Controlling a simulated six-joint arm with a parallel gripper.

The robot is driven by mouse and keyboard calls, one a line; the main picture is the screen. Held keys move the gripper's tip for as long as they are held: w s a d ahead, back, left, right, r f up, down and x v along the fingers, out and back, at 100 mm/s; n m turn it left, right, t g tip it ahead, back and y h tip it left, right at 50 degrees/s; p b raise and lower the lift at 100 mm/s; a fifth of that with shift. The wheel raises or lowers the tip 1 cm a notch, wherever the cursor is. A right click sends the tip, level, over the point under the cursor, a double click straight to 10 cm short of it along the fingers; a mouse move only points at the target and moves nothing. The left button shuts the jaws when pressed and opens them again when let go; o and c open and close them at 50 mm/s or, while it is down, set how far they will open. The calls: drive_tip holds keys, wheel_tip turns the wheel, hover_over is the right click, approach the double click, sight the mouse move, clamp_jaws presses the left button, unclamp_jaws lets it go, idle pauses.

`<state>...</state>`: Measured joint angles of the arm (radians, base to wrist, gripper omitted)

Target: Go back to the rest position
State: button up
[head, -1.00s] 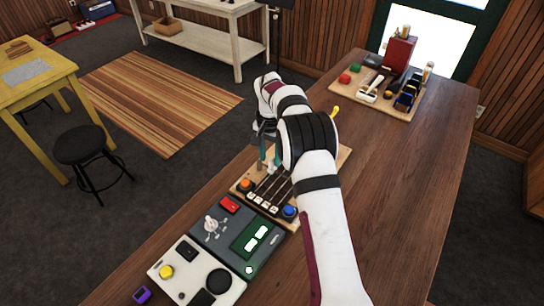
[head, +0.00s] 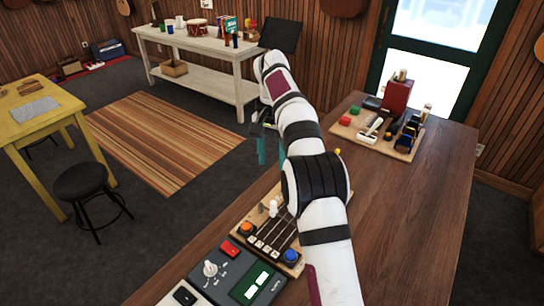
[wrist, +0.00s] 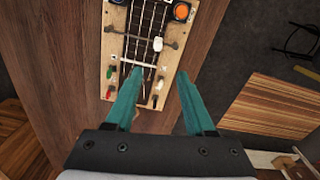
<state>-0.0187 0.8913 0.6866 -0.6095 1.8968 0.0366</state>
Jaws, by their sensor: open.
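My gripper (head: 272,150) is raised above the far end of a wooden board with strings (head: 270,232). In the wrist view my gripper (wrist: 160,80) has its two teal fingers spread apart with nothing between them. The string board (wrist: 150,50) lies below the fingers, with an orange button, a blue button, a white slider knob and small coloured pegs. My arm hides part of the board in the head view.
A grey panel (head: 237,275) with a red switch and green display sits in front of the board. A tool board (head: 375,133) with a dark red block (head: 397,95) stands at the table's far end. The wooden table (head: 420,200) is clear on the right.

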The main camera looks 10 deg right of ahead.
drive_tip(key=shift+r, duration=0.35)
drive_tip(key=s+r+n+y, duration=0.1)
drive_tip(key=s+r, duration=0.2)
drive_tip(key=s, duration=0.7)
drive_tip(key=s+r, duration=0.4)
drive_tip(key=s, duration=0.5)
drive_tip(key=s+a+f, duration=0.1)
drive_tip(key=s+f, duration=0.3)
drive_tip(key=s, duration=0.6)
drive_tip(key=s+a+f, duration=0.1)
drive_tip(key=s+f, duration=0.3)
drive_tip(key=s, duration=0.7)
drive_tip(key=shift+s+a+f+n+y, duration=0.2)
drive_tip(key=shift+s+f+n+y, duration=0.1)
drive_tip(key=shift+f+y, duration=0.1)
